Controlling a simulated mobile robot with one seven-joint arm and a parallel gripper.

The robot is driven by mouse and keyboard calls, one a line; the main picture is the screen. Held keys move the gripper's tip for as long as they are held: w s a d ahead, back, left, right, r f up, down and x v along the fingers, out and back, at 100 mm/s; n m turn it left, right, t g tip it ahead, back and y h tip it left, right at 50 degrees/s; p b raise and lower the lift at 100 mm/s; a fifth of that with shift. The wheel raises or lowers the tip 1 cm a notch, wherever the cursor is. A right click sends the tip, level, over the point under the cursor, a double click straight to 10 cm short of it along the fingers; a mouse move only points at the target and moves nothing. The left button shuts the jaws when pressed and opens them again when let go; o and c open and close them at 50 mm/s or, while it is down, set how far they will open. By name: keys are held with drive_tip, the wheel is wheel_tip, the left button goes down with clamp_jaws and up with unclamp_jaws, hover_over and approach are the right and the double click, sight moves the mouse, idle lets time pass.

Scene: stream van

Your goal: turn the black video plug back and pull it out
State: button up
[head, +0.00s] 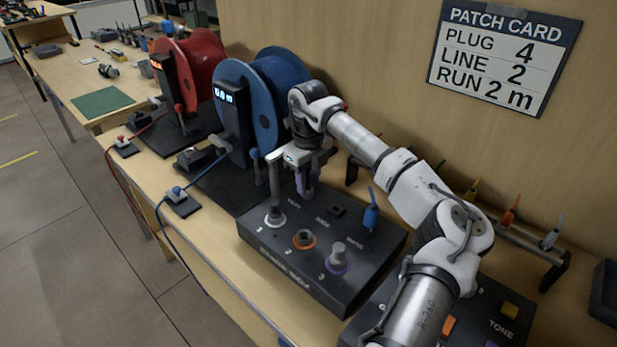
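The dark stage box (320,270) sits on the bench below my arm. Its top has a left connector with a pale ring (275,217), an orange-ringed socket (303,240) and a grey connector with a purple ring (338,258). A blue plug (371,215) stands upright at its back right. My gripper (304,190) points down over the box's back left part. A small purple-grey patch shows at its fingertips. I cannot make out the black video plug; the fingers may hide it. Whether they are open or shut on something is too small to tell.
A blue cable reel (278,95) and a red one (205,65) stand to the left. A rack (515,235) with several coloured plugs is behind my arm. Another dark box (490,310) is at the front right. A patch card (505,55) hangs on the back wall.

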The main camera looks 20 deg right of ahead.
clamp_jaws()
drive_tip(key=shift+m, duration=1.7)
drive_tip(key=m+b, duration=0.1)
drive_tip(key=m, duration=0.2)
drive_tip(key=shift+s, duration=0.1)
